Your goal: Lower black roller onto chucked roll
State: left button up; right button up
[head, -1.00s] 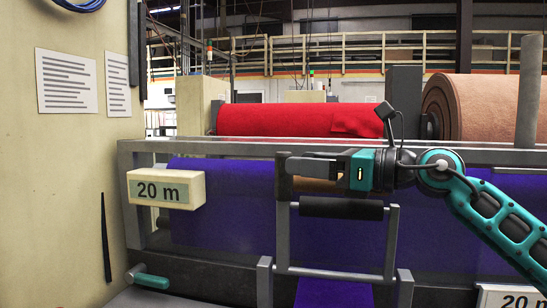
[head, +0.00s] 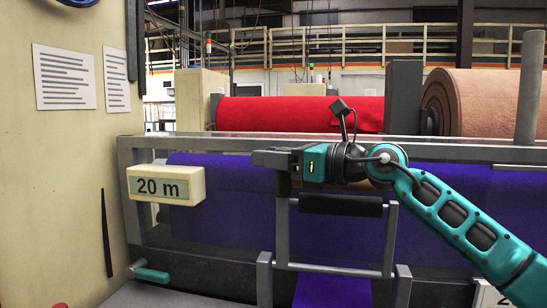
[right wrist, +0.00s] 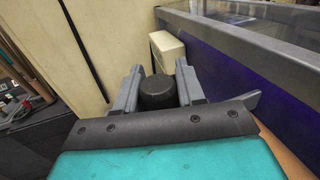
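The black roller (head: 340,205) lies level between the two bars of a grey frame (head: 391,240), in front of hanging purple felt (head: 225,205). A small brown strip, perhaps the chucked roll, shows just above the roller; most of it is hidden. My right gripper (head: 272,159) points left, above and apart from the roller in the head view. In the right wrist view, its fingers (right wrist: 158,88) stand apart with a rounded black end (right wrist: 158,94) showing between them; I cannot tell whether they touch it. My left gripper is not in view.
A grey rail (head: 220,144) runs behind my gripper. A white "20 m" display box (head: 165,187) and a teal-handled lever (head: 152,276) are at left, beside a cream cabinet (head: 70,200). Red (head: 290,112) and tan (head: 490,105) rolls lie behind.

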grip_shut()
jog(key=shift+s+f, duration=0.1)
